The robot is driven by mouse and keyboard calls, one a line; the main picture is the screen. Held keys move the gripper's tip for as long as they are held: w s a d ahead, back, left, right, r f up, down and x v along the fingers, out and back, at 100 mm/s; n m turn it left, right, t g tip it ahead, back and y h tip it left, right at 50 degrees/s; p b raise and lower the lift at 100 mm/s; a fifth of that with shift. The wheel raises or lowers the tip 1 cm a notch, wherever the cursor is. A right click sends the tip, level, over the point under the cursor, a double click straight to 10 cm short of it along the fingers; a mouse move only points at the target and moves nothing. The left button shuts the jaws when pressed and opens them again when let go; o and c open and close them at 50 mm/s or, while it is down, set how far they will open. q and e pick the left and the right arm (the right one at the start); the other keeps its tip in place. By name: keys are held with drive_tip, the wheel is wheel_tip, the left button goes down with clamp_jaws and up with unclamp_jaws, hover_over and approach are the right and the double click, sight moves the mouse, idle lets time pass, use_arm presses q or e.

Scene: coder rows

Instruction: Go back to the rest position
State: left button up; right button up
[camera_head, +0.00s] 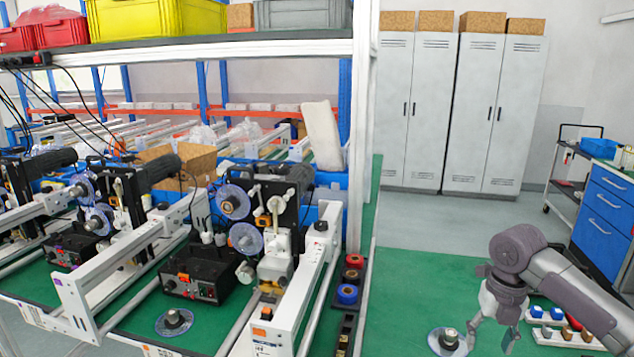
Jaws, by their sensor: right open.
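My right gripper (491,338) is at the lower right, on an arm that comes in from the right edge. It points down, with its two fingers spread and nothing seen between them. Its left fingertip shows close to a clear disc with a metal hub (449,341) on the green surface; I cannot tell whether they touch. My left gripper is not in view.
Coder machines with white rails (290,310) and black control boxes (200,270) fill the left. A white tray (545,339) with small blue and brown parts lies beside my right arm. Grey lockers (425,110) and a blue drawer cabinet (603,205) stand behind, with open floor between.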

drive_tip(key=s+a+f+m+t+y, duration=0.2)
drive_tip(key=s+a+f+m, duration=0.9)
drive_tip(key=s+a+f, duration=0.5)
drive_tip(key=s+a+f+m+t, duration=0.1)
drive_tip(key=s+a+f+m, duration=0.15)
drive_tip(key=s+m, duration=0.55)
drive_tip(key=s+d+r+m+h, duration=0.15)
drive_tip(key=s+d+m, duration=0.5)
drive_tip(key=m, duration=0.65)
wheel_tip(320, 180, down, 26)
drive_tip(key=s, duration=0.1)
use_arm(q)
drive_tip(key=shift+w+d+r, duration=0.1)
drive_tip(key=shift+w, duration=0.35)
use_arm(e)
drive_tip(key=s+d+f+n+g, duration=0.1)
drive_tip(key=s+d+f+g, duration=0.1)
drive_tip(key=s+f, duration=1.4)
drive_tip(key=shift+s+f, duration=0.25)
drive_tip(key=shift+s, duration=0.35)
